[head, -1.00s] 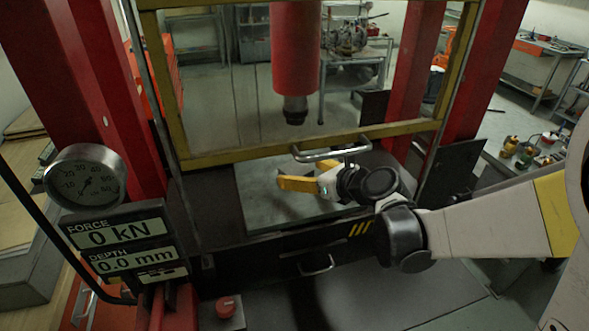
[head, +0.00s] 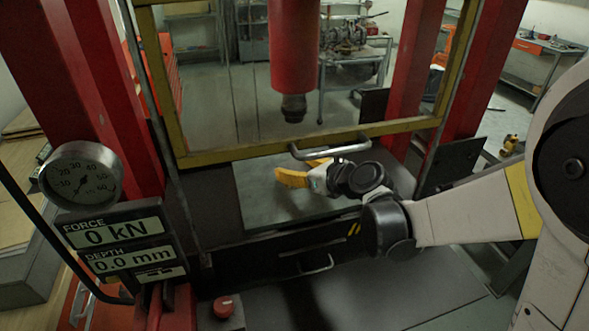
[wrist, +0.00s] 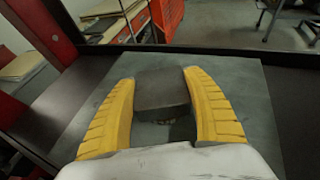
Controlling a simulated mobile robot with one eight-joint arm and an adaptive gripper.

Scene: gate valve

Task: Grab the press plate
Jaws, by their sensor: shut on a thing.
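The press plate (wrist: 160,92) is a dark grey block between my gripper's two yellow fingers in the wrist view. My gripper (wrist: 160,86) is shut on it, with one finger along each side. The block is over a flat grey-green plate (wrist: 240,78) on the press bed; I cannot tell whether it touches that plate. The block is hidden there behind the fingers.
The red press ram (head: 293,45) hangs above and behind my gripper. Red posts (head: 410,75) flank the opening. The display (head: 120,240) reads 0 kN and 0.0 mm.

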